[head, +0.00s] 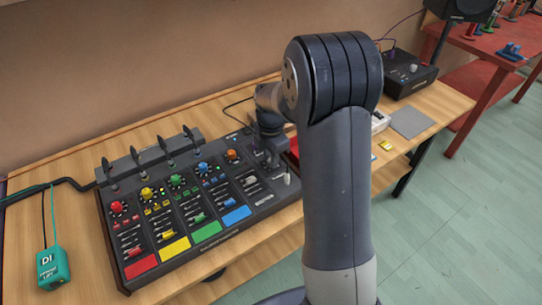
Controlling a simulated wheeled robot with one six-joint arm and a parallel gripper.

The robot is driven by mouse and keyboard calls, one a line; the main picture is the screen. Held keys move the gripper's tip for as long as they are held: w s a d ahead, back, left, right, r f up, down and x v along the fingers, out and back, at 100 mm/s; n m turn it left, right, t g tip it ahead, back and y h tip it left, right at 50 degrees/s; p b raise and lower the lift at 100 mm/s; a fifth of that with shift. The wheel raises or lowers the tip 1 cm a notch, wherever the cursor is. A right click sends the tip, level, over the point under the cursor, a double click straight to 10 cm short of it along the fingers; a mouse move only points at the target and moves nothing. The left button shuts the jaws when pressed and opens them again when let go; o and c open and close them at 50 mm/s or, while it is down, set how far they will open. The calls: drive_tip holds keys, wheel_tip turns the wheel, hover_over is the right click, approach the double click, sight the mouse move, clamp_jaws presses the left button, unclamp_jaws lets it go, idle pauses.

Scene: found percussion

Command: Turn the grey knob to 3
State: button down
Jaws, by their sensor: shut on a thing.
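A black mixer (195,262) lies on the wooden table, with coloured knobs, faders and pads. My gripper (270,160) points down at the right part of the mixer, right of the orange knob (233,155). It looks shut on the grey knob there, but the fingers and my arm hide the knob, its pointer and the scale around it. I cannot read which number it points to. A grey cap (251,180) and a pale upright peg (287,180) show on the panel near my gripper.
Several upright stalks stand on a dark bar (150,157) behind the mixer. A teal DI box (54,267) with cables lies at left. A black box (408,75) and a grey pad (409,122) are at right. My arm covers the middle.

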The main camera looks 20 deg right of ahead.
drive_tip(key=shift+m, duration=0.4)
drive_tip(key=m, duration=1.2)
drive_tip(key=shift+m, duration=0.4)
drive_tip(key=m, duration=1.3)
drive_tip(key=c, duration=1.2)
unclamp_jaws()
drive_tip(key=shift+c, duration=0.2)
